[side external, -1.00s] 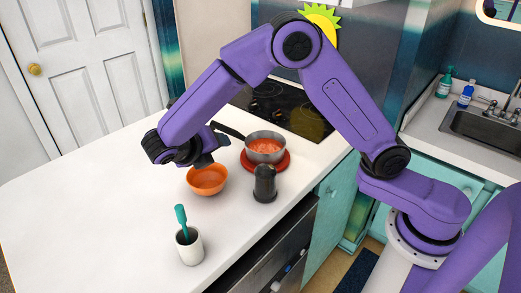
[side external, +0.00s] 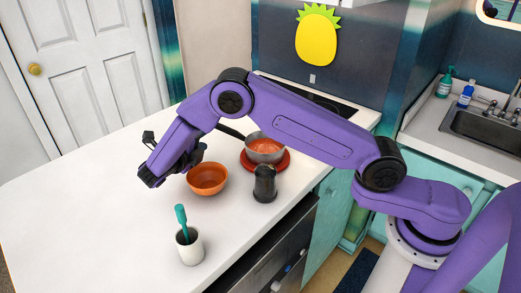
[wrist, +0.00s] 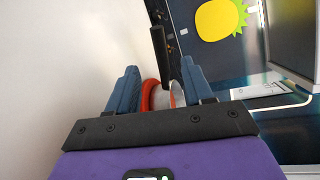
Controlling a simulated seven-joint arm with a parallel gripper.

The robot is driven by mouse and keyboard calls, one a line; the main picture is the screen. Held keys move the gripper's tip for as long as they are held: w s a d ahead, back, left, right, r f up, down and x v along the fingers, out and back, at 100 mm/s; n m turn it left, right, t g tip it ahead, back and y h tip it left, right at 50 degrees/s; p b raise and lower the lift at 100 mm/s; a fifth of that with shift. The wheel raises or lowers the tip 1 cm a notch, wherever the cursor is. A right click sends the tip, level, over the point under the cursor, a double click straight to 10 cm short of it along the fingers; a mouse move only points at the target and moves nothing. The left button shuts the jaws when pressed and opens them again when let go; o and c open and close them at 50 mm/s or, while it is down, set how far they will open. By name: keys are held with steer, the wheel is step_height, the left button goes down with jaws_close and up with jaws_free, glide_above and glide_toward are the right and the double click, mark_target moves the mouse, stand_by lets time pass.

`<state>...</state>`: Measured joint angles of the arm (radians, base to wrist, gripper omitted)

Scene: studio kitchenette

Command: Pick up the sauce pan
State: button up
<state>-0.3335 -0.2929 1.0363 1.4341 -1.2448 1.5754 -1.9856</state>
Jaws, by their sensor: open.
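The grey sauce pan (side external: 265,148), reddish inside, sits upright on a round red mat (side external: 284,163) on the white counter. Its dark handle (side external: 230,132) points left and back. My gripper (side external: 196,154) is left of the pan, above and behind the orange bowl (side external: 207,180), apart from the pan. In the wrist view, my gripper (wrist: 160,68) shows two blue fingers spread apart and nothing held. A red-orange edge and a grey round surface show low between them, partly hidden; I cannot tell for sure which objects they are.
A dark pepper-mill-like object (side external: 264,184) stands in front of the pan. A white cup (side external: 190,247) with a teal utensil is nearer the front. The black cooktop (side external: 330,105) lies behind. The counter's left side is clear.

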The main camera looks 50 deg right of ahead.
steer(key=x, duration=1)
steer(key=shift+s+d+f, duration=0.1)
steer(key=shift+d+f, duration=0.05)
steer(key=shift+d, duration=0.1)
jaws_close()
